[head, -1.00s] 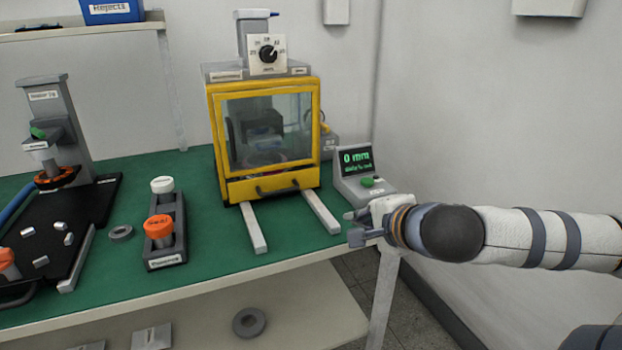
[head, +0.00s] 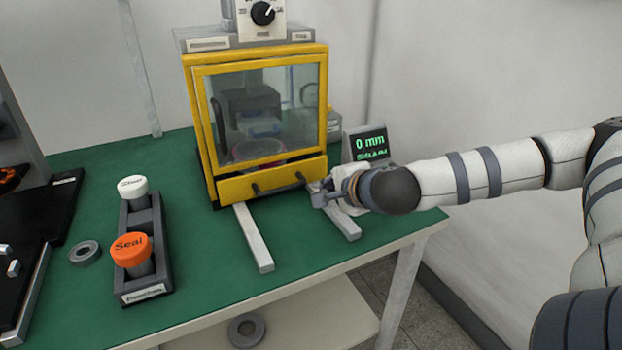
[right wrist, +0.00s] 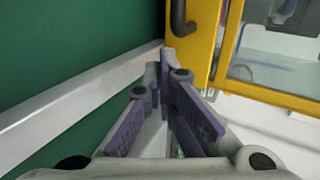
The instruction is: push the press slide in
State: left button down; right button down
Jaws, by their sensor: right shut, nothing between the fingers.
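The press (head: 190,110) is a yellow-framed box with a clear window on the green bench. Its yellow slide front (head: 235,188) with a dark handle (head: 278,184) is at the bottom, above two pale rails (head: 253,238). My right gripper (head: 316,190) is shut and empty by the lower right corner of the slide front, above the right rail. In the right wrist view the closed fingertips (right wrist: 160,68) are close to the yellow front (right wrist: 197,45); I cannot tell whether they touch. My left gripper is out of view.
A small display (head: 367,146) reading 0 mm stands behind my right gripper. A holder (head: 145,235) with white and orange capped pieces and a grey ring (head: 85,253) are to the left. Green bench (head: 205,270) is clear in front of the press.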

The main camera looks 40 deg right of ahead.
aim_at(312, 167)
jog(key=w, duration=0.3)
jog(key=shift+w+d, duration=0.2)
jog(key=shift+d, duration=0.2)
jog(key=shift+w+r, duration=0.15)
jog(key=shift+w, duration=0.05)
jog(key=shift+w+d, duration=0.1)
jog(key=w, duration=0.1)
jog(key=w+b, duration=0.1)
jog(key=w, duration=0.1)
jog(key=shift+w+d, duration=0.2)
jog(key=shift+d, duration=0.2)
jog(key=shift+w, duration=0.15)
